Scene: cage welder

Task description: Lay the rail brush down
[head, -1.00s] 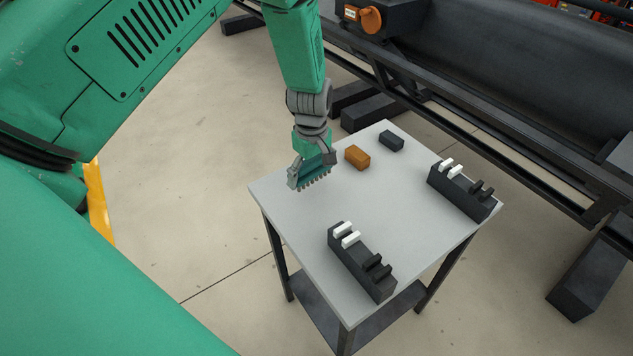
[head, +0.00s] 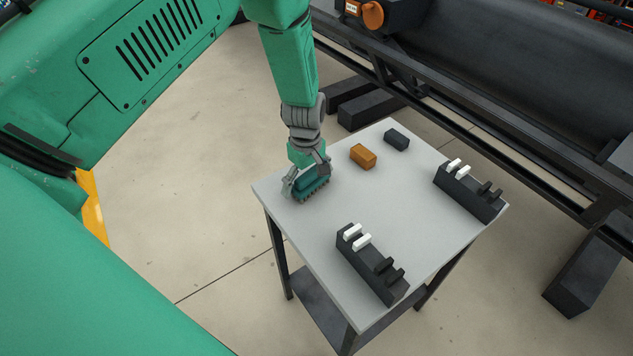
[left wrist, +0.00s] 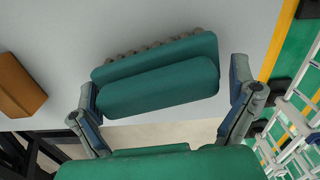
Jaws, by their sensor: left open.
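The rail brush (head: 314,186) is a teal block with a row of grey bristles along one side. It is at the left corner of the grey table and appears to rest on the top. In the left wrist view the brush (left wrist: 160,78) lies slightly slanted, bristles toward the top of the picture. My left gripper (head: 307,182) is open around it, one finger at each end. In the wrist view the left finger is very close to the brush, and the right finger has a small gap. I cannot tell whether the left one touches. My right gripper is not in view.
On the table (head: 400,235) are an orange block (head: 363,156), a dark block (head: 397,139) and two black racks (head: 370,265) (head: 468,194) with white and black pegs. The table's middle is clear. A large dark machine (head: 500,90) stands behind.

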